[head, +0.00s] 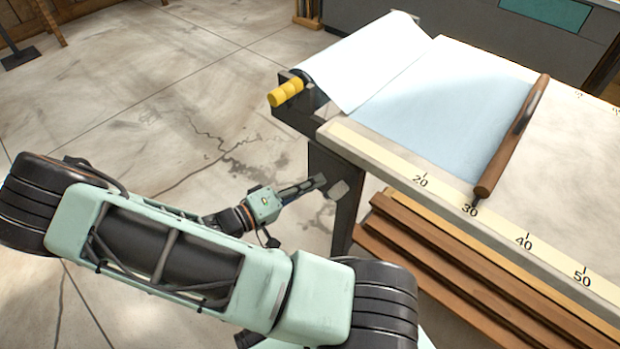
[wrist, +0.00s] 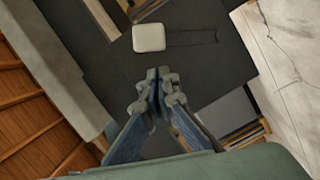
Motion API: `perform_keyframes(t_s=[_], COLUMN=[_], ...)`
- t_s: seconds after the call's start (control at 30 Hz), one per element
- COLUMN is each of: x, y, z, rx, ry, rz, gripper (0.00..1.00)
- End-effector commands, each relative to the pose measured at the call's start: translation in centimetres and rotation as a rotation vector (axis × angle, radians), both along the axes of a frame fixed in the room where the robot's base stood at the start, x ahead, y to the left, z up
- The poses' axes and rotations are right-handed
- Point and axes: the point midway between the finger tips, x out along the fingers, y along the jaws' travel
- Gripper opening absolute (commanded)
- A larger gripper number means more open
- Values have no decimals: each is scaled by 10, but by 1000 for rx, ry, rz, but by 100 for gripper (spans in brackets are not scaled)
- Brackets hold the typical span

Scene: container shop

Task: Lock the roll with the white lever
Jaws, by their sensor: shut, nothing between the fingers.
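The roll (head: 362,62) of pale blue paper lies at the table's left end, its sheet drawn out over the top. The white lever (head: 338,190) shows as a small pale pad beside the dark table leg, below the tabletop. In the wrist view the white lever (wrist: 148,38) is a rounded square pad with a thin dark rod running right from it. My gripper (head: 318,181) is shut and empty, just left of the lever in the head view. In the wrist view my gripper (wrist: 157,84) points toward the pad, with a gap between them.
A yellow crank grip (head: 286,92) sticks out at the roll's near end, above my gripper. A wooden bar (head: 512,138) lies across the paper on the table (head: 570,190). Brown boards (head: 450,255) jut out under the table's front edge.

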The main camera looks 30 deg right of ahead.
Motion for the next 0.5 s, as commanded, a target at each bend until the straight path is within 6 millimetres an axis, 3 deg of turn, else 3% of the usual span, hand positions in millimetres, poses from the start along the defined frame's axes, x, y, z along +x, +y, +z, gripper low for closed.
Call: perform_keyframes(t_s=[0.17,0.5], x=[-10,-20], y=[-3,-7], z=[0,-2], rx=[38,36], ry=[-106,-100], rz=[1,0], gripper=[0,0])
